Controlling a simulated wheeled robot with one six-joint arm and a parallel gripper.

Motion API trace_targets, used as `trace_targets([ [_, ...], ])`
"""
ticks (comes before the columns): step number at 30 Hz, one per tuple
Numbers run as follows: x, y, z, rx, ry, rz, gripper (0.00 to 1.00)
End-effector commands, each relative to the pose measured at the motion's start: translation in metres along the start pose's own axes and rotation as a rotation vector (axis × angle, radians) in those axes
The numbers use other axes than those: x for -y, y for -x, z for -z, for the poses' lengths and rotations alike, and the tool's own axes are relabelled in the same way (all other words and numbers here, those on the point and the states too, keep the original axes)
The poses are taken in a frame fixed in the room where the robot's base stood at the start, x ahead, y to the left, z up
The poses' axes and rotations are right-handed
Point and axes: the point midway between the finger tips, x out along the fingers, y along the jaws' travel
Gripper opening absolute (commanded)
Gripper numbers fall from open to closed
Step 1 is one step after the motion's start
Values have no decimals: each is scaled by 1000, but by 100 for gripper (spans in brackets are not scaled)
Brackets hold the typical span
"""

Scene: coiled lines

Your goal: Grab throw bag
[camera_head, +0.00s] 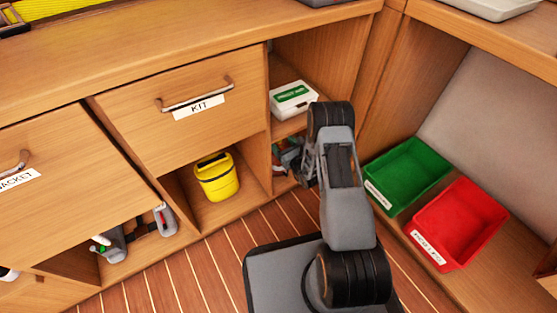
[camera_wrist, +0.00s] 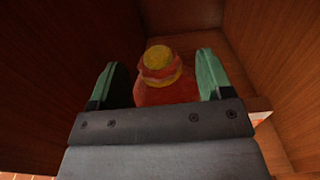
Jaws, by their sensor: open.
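A red, rounded bag-like thing with a yellow top, which looks like the throw bag (camera_wrist: 163,88), sits inside a dark wooden compartment in the wrist view. My gripper (camera_wrist: 160,85) is open, with one green finger to the left of the bag and one to the right. Gaps show between the fingers and the yellow top; the gripper body hides the bag's lower part. In the head view my gripper (camera_head: 290,158) reaches into the lower right cubby, and my arm hides most of that opening. I cannot make out the bag there.
A yellow container with a dark rim (camera_head: 217,177) stands in the cubby to the left, under the KIT drawer (camera_head: 185,120). A white and green box (camera_head: 293,100) sits on the shelf above my gripper. Green (camera_head: 408,174) and red (camera_head: 455,224) bins stand to the right.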

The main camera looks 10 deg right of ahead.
Motion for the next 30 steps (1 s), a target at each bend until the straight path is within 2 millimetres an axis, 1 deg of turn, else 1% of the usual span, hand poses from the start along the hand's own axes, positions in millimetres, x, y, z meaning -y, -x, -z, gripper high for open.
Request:
trace_targets([
  [1,-3,-8,4,4,3,-4,73],
  [3,-4,-17,3,3,2,-3,73],
  [7,-3,-30,2,1,1,-3,73],
  [10,-3,-34,1,0,1,-1,73],
  [17,-3,-35,0,0,0,-1,73],
  [30,-3,-34,0,0,0,-1,32],
])
